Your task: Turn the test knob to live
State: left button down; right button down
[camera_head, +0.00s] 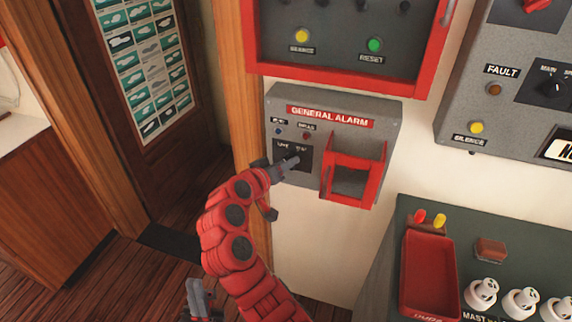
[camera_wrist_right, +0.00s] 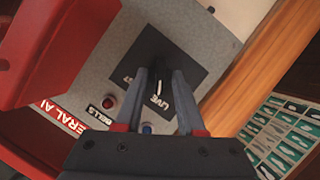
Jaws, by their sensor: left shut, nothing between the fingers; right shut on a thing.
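The test knob (camera_wrist_right: 157,72) is dark and sits on a black plate (camera_wrist_right: 190,68) of the grey general alarm box (camera_head: 325,108). In the right wrist view, its white pointer line lies close to the LIVE label. The other label is partly covered by a finger. My right gripper (camera_wrist_right: 161,85) is shut on the knob, one finger on each side. In the head view, my right gripper (camera_head: 286,166) reaches the plate from below and hides most of the knob. My left gripper (camera_head: 200,299) is low at the bottom edge, away from the box, shut and empty.
A red guard frame (camera_head: 374,184) juts from the box just right of the knob. A red-rimmed panel (camera_head: 344,78) hangs above. A wooden door post (camera_head: 233,60) stands left. A console with a red tray (camera_head: 405,290) is at lower right.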

jog(key=shift+n, duration=0.3)
dwell(0.4)
jog(key=c, duration=0.5)
grip_release()
